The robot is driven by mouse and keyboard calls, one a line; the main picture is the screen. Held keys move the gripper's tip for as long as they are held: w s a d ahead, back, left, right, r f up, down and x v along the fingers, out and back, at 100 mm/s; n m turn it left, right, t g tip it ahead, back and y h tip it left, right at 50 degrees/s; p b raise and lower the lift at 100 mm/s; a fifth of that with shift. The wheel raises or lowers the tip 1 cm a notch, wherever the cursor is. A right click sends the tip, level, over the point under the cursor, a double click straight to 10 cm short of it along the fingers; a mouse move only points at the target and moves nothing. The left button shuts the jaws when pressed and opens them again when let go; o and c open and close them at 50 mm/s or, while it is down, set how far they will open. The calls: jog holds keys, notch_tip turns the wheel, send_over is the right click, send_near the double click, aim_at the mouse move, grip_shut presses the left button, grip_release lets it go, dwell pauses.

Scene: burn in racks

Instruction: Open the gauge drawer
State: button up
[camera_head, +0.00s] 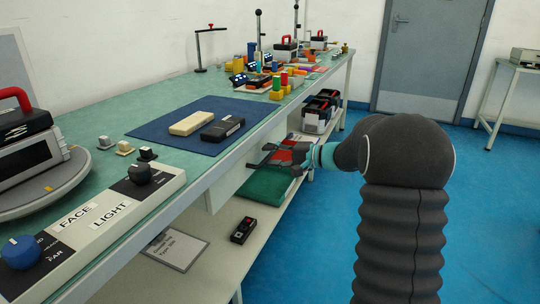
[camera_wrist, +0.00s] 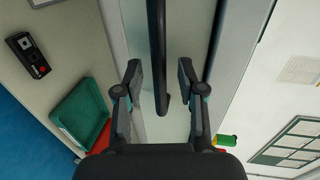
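The drawer (camera_head: 222,190) has a pale front under the bench's front edge. In the wrist view its front (camera_wrist: 190,30) fills the middle, with a dark bar handle (camera_wrist: 157,50) across it. My gripper (camera_head: 262,156) is at the drawer front, its fingers pointing at it. In the wrist view my gripper (camera_wrist: 159,68) is open, one finger on each side of the handle near its end. Gaps show between the bar and both fingers. The drawer looks shut. Its inside is hidden.
The bench top (camera_head: 105,160) above holds a blue mat (camera_head: 150,128) with two small devices. The shelf below carries a green tray (camera_head: 265,186), a small black device (camera_head: 243,230) and a paper label (camera_head: 176,249). Blue floor (camera_head: 310,255) is clear beside the bench.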

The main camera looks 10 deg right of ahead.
jog(key=shift+w+a+f, duration=0.1)
jog(key=shift+w+a, duration=0.2)
jog(key=shift+a, duration=0.15)
grip_shut()
